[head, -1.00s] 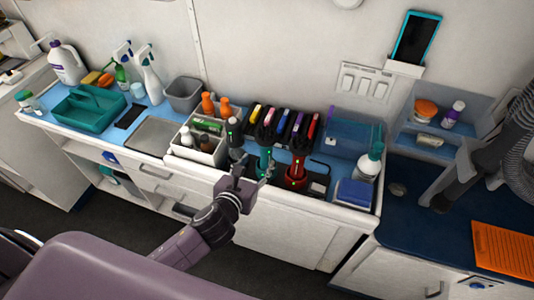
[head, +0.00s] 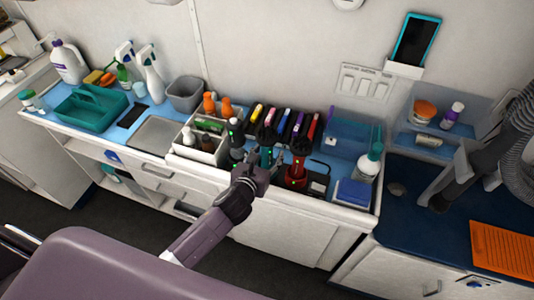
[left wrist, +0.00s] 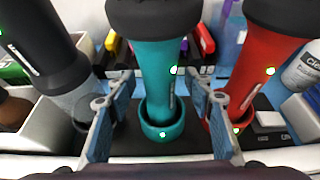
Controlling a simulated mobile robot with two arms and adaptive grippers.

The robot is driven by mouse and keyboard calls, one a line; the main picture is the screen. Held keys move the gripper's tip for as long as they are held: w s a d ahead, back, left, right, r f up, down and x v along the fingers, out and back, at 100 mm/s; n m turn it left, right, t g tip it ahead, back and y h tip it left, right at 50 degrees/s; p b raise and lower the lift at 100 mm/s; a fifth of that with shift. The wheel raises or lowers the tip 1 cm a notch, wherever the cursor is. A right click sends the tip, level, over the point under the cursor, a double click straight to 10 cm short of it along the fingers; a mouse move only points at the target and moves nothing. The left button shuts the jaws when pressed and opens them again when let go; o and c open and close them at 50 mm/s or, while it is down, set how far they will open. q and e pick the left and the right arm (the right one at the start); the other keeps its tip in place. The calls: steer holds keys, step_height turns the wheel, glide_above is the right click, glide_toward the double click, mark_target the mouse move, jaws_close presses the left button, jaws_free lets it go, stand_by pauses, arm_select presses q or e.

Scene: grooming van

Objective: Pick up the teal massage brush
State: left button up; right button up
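The teal massage brush (left wrist: 158,75) appears to be the teal upright tool with a black top. It stands in a teal cup (left wrist: 162,128) on a dark base, between a black-and-grey tool and a red one. In the head view the teal tool (head: 266,155) is partly hidden behind my left gripper (head: 270,166). In the left wrist view my left gripper (left wrist: 159,100) is open, with one finger on each side of the teal tool. Gaps show between the fingers and the tool, so it is not held. My right gripper is not in view.
The red tool (left wrist: 268,60) and the black-and-grey tool (left wrist: 45,45) stand close on either side. A row of colourful-ended items (head: 285,122) lies behind. A white divided caddy (head: 200,140) is at left, and a pump bottle (head: 368,163) at right.

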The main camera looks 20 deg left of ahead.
arm_select(q)
jaws_close()
steer(key=shift+r, duration=0.1)
